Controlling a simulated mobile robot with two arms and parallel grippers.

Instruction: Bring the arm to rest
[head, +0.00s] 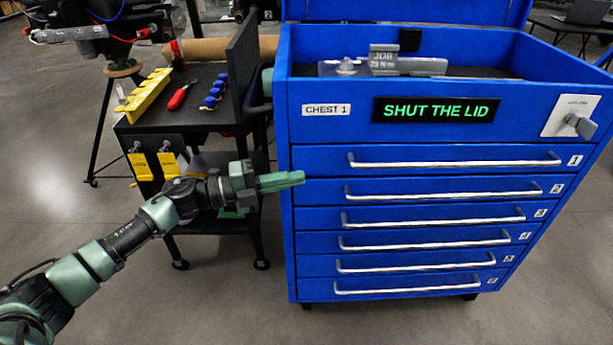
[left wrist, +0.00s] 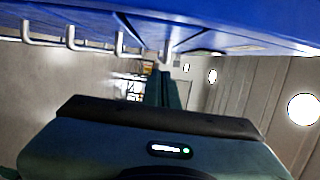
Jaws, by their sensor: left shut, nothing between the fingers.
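My left arm comes in from the lower left in the head view. Its gripper (head: 282,181) has its green fingers together with nothing between them. It is in front of the left edge of the blue chest (head: 400,190), by the upper drawers; I cannot tell whether it touches. In the left wrist view, the fingers (left wrist: 162,85) point away below the chest's blue front (left wrist: 230,22) and its handles. The chest's lid (head: 410,11) stands open, and its display reads "SHUT THE LID". My right gripper is not in view.
A black cart (head: 200,118) with a yellow rack, red pliers and blue-topped items stands left of the chest. The drawers look shut. Floor (head: 190,310) in front is clear.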

